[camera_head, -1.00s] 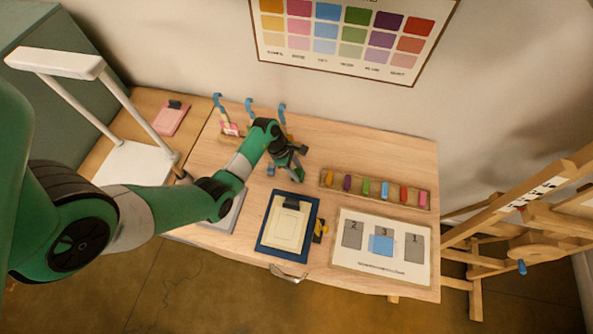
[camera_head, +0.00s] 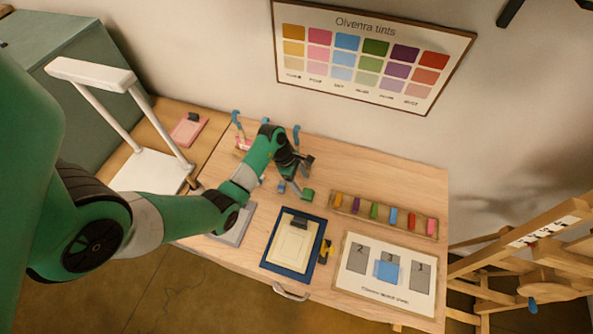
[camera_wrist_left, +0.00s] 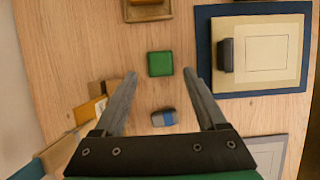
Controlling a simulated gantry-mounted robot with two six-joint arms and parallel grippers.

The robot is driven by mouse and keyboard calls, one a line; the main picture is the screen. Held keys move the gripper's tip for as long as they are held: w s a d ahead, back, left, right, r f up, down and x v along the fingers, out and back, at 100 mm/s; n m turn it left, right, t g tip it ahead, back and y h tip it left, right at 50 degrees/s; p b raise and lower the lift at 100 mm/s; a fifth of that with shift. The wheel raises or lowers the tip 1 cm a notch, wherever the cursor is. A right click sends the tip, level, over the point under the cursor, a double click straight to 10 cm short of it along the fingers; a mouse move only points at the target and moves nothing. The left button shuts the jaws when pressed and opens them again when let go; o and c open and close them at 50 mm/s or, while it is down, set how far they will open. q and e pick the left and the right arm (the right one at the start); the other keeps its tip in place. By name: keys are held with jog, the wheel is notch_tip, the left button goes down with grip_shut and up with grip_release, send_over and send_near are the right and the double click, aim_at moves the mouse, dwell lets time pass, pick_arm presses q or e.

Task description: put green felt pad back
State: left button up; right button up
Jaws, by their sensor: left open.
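A small green block-like piece, seemingly the green felt pad (camera_head: 307,194), lies on the wooden table just left of the colour-stick rack. It also shows in the left wrist view (camera_wrist_left: 160,63), flat on the wood. My left gripper (camera_head: 303,168) is open and above the table. In the left wrist view its two fingers (camera_wrist_left: 160,75) stand apart with nothing between them, and the green pad appears between and slightly beyond the tips. A small blue-and-grey piece (camera_wrist_left: 163,117) lies closer to the gripper's base.
A blue-bordered clipboard (camera_head: 270,258) lies right of the pad in the wrist view. A grey plate (camera_head: 243,219) is under my left arm. A white board (camera_head: 350,285) has numbered grey slots and a blue square (camera_head: 388,271). A stick rack (camera_head: 340,208) and hooks (camera_head: 296,135) stand nearby.

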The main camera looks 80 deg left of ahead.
pick_arm(q)
jog(key=p+v, duration=0.1)
jog(key=v, duration=0.6)
dwell(0.3)
